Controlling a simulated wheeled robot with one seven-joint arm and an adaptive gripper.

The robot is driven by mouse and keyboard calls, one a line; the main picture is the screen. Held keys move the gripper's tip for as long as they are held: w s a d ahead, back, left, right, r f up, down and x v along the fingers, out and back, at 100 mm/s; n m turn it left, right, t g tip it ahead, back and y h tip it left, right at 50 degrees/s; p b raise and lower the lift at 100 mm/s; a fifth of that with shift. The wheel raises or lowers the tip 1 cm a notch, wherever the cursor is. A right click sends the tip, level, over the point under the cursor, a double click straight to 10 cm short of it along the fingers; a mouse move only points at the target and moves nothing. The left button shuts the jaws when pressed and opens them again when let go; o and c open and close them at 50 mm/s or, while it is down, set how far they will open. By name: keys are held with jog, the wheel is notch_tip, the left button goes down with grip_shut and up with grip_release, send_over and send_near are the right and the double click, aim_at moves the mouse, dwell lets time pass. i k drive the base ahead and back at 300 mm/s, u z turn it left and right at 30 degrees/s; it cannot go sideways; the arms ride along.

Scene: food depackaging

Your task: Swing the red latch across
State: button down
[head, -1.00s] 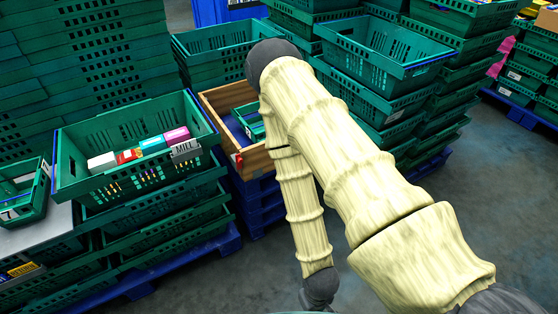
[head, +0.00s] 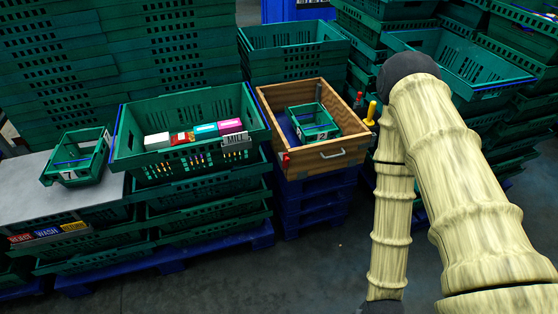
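A small red piece, which looks like the red latch (head: 285,160), sits at the front left corner of the wooden box (head: 335,159). It is too small to tell which way it lies. A red upright handle (head: 358,99) and a yellow one (head: 371,112) stand by the box's right side. The box has a metal handle on its front and is open at the top, with a small green crate marked 2 (head: 313,125) inside. My arm is bent at the right, and its lower end runs off the bottom edge. My gripper is not in view.
A green crate with several packets and a MILL label (head: 237,141) stands left of the box. A small green crate (head: 76,160) sits on a grey surface (head: 30,185) farther left. Tall crate stacks stand behind. Dark floor (head: 300,260) is clear in front.

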aim_at(286, 159)
jog(key=i, duration=0.95)
